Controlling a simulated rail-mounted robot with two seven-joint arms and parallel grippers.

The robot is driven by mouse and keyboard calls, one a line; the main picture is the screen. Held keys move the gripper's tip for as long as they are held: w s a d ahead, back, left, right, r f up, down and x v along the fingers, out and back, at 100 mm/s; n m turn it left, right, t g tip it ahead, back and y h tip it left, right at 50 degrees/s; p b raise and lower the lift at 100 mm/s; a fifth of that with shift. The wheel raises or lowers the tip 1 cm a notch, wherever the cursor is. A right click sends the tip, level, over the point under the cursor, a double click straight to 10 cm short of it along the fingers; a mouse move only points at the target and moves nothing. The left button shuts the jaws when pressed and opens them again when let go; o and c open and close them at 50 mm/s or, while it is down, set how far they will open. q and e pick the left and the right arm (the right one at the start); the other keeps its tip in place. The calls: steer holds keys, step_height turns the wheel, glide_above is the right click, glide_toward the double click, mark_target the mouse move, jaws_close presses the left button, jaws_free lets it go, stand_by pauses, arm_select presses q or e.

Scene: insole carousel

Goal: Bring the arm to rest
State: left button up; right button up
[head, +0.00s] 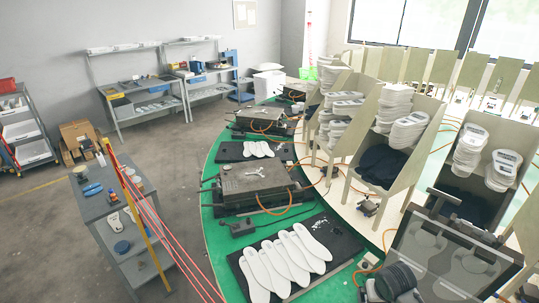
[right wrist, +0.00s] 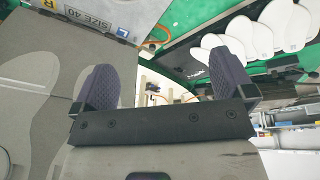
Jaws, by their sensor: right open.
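My right gripper (right wrist: 168,78) shows in the right wrist view. Its two dark purple ribbed fingers stand wide apart with nothing between them. A grey plate with foot-shaped recesses (right wrist: 40,100) lies at the left of that view, close to the gripper; I cannot tell whether they touch. In the head view an open mould with foot-shaped recesses (head: 450,258) is at the lower right. White insoles (head: 285,262) lie in a row on a black mat, and white insoles (right wrist: 262,36) also show at the upper right in the wrist view. My left gripper is not in view.
A closed grey mould (head: 255,180) sits on the green carousel top (head: 215,235). Bins with stacked white insoles (head: 408,130) stand along the inner ring. A grey trolley (head: 105,205) and a yellow post (head: 140,220) with red lines are at left; floor beyond is open.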

steer(key=a+r+n+t, duration=0.4)
steer(key=a+r+t, duration=0.1)
steer(key=r, duration=0.6)
steer(key=s+a+r+n+t, duration=0.1)
steer(key=s+a+r, duration=0.15)
steer(key=s, duration=0.25)
steer(key=s+a+f+m+g+y, duration=0.15)
steer(key=s+f, duration=0.35)
steer(key=s, duration=0.5)
steer(key=s+a+f+g, duration=0.1)
steer(key=s+f+g, duration=0.1)
steer(key=s+f, duration=0.65)
steer(key=s+a+f+m+g, duration=0.1)
steer(key=s+f+g, duration=0.15)
steer(key=s, duration=1.05)
step_height(320, 180, up, 15)
steer(key=w+t+p, duration=0.1)
steer(key=p, duration=1.4)
steer(key=shift+a, duration=0.15)
steer(key=shift+n, duration=0.25)
